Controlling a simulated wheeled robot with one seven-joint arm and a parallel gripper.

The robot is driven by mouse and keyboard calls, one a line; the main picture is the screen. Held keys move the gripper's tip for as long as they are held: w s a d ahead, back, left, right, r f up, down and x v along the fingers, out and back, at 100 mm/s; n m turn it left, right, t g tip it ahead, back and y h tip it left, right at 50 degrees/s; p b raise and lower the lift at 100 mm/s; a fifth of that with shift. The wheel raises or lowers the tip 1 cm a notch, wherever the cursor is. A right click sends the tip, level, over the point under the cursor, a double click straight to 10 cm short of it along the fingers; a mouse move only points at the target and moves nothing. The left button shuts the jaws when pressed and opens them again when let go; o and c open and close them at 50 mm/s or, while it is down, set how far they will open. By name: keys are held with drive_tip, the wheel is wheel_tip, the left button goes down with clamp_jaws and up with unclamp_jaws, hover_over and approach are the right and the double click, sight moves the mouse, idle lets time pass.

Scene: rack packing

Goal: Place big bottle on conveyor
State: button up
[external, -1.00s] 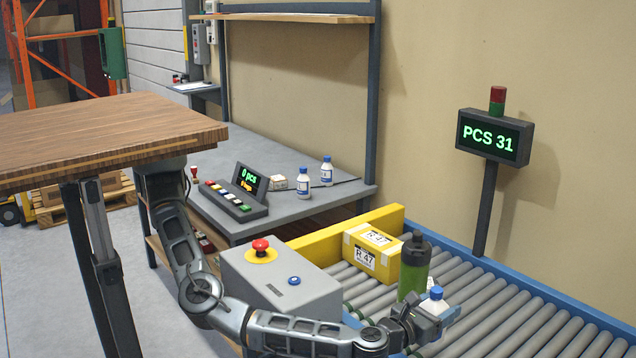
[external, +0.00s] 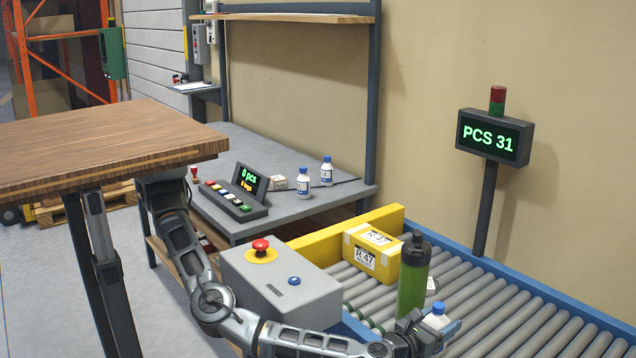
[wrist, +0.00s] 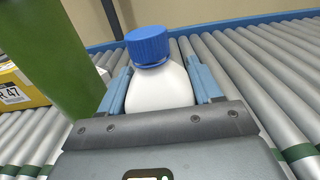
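A white bottle with a blue cap (external: 436,318) is upright between the two fingers of my gripper (external: 434,330). In the wrist view the white bottle (wrist: 158,88) fills the space between the blue-grey finger pads of my gripper (wrist: 160,92), which look closed against its sides. Its lower part is hidden by the gripper body. It is over the conveyor rollers (external: 500,318); I cannot tell if it touches them. A taller green bottle with a dark cap (external: 412,280) stands upright on the conveyor just left of my gripper.
A yellow box marked R 47 (external: 371,252) lies on the conveyor behind the green bottle. A small white item (external: 431,286) is beside that bottle. A grey control box (external: 280,285) stands at left. Two small bottles (external: 303,183) stand on the grey table. Rollers to the right are clear.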

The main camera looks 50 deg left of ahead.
drive_tip(key=o, duration=0.4)
drive_tip(key=shift+r, duration=0.1)
drive_tip(key=s+p, duration=0.2)
drive_tip(key=s, duration=1)
